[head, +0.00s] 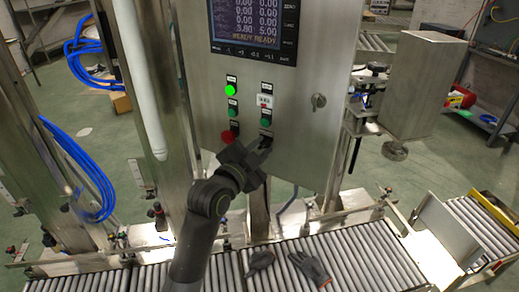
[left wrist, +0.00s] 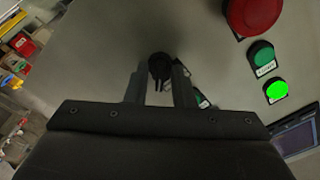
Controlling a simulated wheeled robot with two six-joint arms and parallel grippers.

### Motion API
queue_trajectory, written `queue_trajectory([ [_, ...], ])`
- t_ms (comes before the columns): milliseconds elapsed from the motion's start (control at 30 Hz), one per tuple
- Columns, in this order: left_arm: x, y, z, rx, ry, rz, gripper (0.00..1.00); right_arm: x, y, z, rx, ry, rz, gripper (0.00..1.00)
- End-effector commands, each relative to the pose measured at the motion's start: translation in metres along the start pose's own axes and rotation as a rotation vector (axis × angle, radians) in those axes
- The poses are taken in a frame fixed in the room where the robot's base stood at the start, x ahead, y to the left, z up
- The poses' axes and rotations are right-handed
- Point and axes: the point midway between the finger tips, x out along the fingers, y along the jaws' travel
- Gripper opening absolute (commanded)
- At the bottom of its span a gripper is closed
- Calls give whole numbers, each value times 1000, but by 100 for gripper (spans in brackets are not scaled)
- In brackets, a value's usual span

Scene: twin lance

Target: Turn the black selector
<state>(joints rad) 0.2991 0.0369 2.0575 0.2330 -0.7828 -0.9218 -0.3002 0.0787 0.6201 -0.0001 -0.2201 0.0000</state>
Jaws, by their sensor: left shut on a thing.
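The black selector (left wrist: 159,65) is a round dark knob on the grey face of the control cabinet (head: 295,120). In the left wrist view it sits between the two fingertips of my left gripper (left wrist: 160,78), which is shut on it. In the head view my left gripper (head: 261,142) reaches up to the lower part of the panel and mostly hides the selector. My right gripper is in neither view.
A red mushroom button (head: 228,137) is just left of my left gripper. A lit green button (head: 231,90) and a green button (head: 265,121) are above. A screen (head: 253,22) tops the panel. A roller conveyor (head: 350,258) with dark gloves (head: 311,267) runs below.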

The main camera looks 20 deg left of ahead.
Motion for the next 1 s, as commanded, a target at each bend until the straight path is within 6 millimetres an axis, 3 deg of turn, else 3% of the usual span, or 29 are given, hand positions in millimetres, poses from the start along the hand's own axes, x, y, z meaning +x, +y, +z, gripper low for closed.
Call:
queue_trajectory([
  [67, 0, 1, 1, 0, -3, 2, 0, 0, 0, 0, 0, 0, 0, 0],
  [100, 0, 1, 1, 0, -2, 2, 24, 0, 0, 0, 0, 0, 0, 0],
  [167, 0, 1, 1, 0, -2, 2, 30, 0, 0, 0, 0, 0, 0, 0],
  [567, -7, 1, 1, -1, 0, 0, 30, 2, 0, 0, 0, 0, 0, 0],
  [767, -37, 2, 2, -1, -1, -1, 30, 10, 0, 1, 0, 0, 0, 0],
  [1000, -85, 2, 2, 1, -2, 0, 30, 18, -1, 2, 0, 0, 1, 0],
])
